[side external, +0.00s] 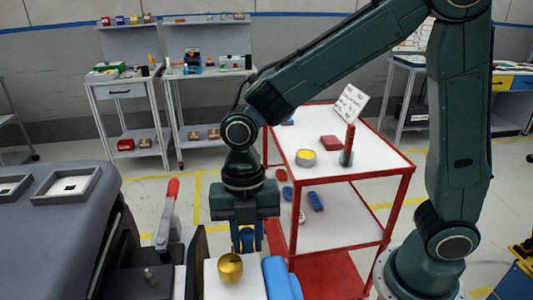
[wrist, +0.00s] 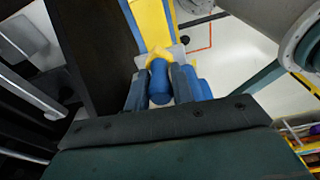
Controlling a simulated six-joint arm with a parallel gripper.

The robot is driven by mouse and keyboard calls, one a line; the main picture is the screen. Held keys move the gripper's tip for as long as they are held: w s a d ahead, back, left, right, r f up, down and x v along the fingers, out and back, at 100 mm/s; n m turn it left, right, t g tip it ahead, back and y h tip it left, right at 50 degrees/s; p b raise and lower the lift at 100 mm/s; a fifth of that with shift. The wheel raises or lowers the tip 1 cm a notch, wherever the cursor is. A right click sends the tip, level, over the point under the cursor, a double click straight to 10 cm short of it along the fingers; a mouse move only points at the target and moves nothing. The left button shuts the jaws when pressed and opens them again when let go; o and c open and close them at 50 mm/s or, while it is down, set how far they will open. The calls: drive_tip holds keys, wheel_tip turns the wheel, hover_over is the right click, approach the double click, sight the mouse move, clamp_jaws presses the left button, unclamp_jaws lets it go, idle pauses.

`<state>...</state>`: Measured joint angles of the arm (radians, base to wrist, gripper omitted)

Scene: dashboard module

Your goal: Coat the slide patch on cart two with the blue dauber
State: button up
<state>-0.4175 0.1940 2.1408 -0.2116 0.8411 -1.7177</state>
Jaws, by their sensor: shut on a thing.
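My gripper (side external: 247,243) points down at the lower middle of the side view, beside the red cart. In the wrist view its fingers (wrist: 160,88) are shut on the blue dauber (wrist: 159,80), a rounded blue body with a yellowish part at its far end. A yellow strip (wrist: 149,18) with a blue edge lies beyond the dauber; whether they touch cannot be told. I cannot make out which surface is the slide patch. In the side view a gold round knob (side external: 230,267) stands on a pale surface below my gripper, with a blue block (side external: 277,280) next to it.
The red cart (side external: 408,172) carries a yellow-topped tin (side external: 306,158), a red block (side external: 331,142), a dark red bottle (side external: 348,146) and a white card (side external: 350,103). A grey panel (side external: 100,222) and a red-handled lever (side external: 168,215) stand left of my gripper. Shelves stand behind.

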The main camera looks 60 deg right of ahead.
drive_tip(key=shift+f, duration=2.8)
drive_tip(key=shift+w+d+f, duration=0.15)
drive_tip(key=shift+f, duration=0.1)
drive_tip(key=shift+w+d+f, duration=0.1)
drive_tip(key=shift+w+d, duration=2.55)
drive_tip(key=shift+w, duration=0.05)
drive_tip(key=shift+s+a, duration=2.9)
drive_tip(key=shift+s, duration=0.05)
drive_tip(key=shift+w+d, duration=0.1)
drive_tip(key=shift+w, duration=0.25)
drive_tip(key=shift+w+d, duration=2.8)
drive_tip(key=shift+d, duration=0.05)
drive_tip(key=shift+s+a, duration=3)
drive_tip(key=shift+r, duration=4.05)
drive_tip(key=shift+w+d, duration=0.1)
drive_tip(key=shift+w, duration=0.05)
